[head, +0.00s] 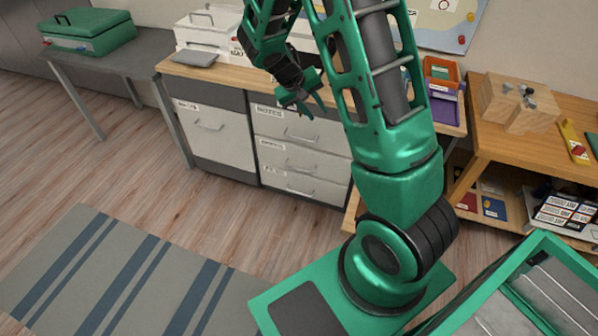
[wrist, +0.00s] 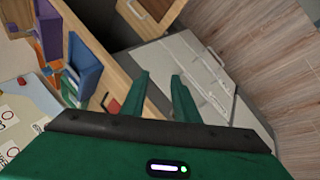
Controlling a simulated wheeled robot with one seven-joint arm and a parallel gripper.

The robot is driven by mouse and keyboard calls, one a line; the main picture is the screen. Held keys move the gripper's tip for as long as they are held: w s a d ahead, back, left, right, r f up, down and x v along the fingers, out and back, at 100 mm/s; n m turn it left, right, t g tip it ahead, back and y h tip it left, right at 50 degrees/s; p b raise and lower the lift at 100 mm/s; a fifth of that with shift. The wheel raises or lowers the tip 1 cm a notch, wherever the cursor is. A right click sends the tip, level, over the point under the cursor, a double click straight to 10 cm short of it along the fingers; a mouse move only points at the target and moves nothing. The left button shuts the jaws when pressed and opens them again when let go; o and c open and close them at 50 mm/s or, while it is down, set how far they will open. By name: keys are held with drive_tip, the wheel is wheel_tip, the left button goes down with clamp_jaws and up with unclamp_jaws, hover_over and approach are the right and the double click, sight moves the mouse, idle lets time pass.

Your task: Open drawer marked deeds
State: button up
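A desk unit has a stack of three light grey drawers, each with a bar handle and a small label: a top drawer (head: 295,129), a middle drawer (head: 300,158) and a bottom drawer (head: 305,186). To their left is a larger grey front (head: 215,140), also labelled and handled. All fronts look closed. My gripper (head: 308,100) is above and in front of the top drawer, apart from it. In the wrist view its fingers (wrist: 158,82) are open and empty, with the tilted grey fronts (wrist: 185,65) beyond.
The wooden desktop (head: 225,77) carries white boxes (head: 208,28). A side table (head: 110,58) with a green case (head: 88,30) stands left. A wooden shelf unit (head: 500,150) stands right. The floor before the drawers is clear, with a striped rug (head: 130,275).

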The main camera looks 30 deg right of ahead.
drive_tip(key=w+f+n+t+h, duration=0.1)
drive_tip(key=w+f+h, duration=0.15)
drive_tip(key=f, duration=0.45)
drive_tip(key=w+a+f+n+h, duration=0.1)
drive_tip(key=w+f, duration=0.3)
drive_tip(key=f, duration=0.2)
drive_tip(key=w+f+n+t+h, duration=0.1)
drive_tip(key=w+f+n+h, duration=0.15)
drive_tip(key=f, duration=0.45)
drive_tip(key=s+a+f+n+t, duration=0.1)
drive_tip(key=a+f+n+t, duration=0.2)
drive_tip(key=f, duration=0.8)
drive_tip(key=s+a+f+n+t, duration=0.1)
drive_tip(key=f+n+t, duration=0.3)
drive_tip(key=f, duration=0.7)
drive_tip(key=x, duration=1)
drive_tip(key=shift+w+d+r, duration=0.1)
drive_tip(key=shift+w+d, duration=0.15)
drive_tip(key=shift+w, duration=0.15)
clamp_jaws()
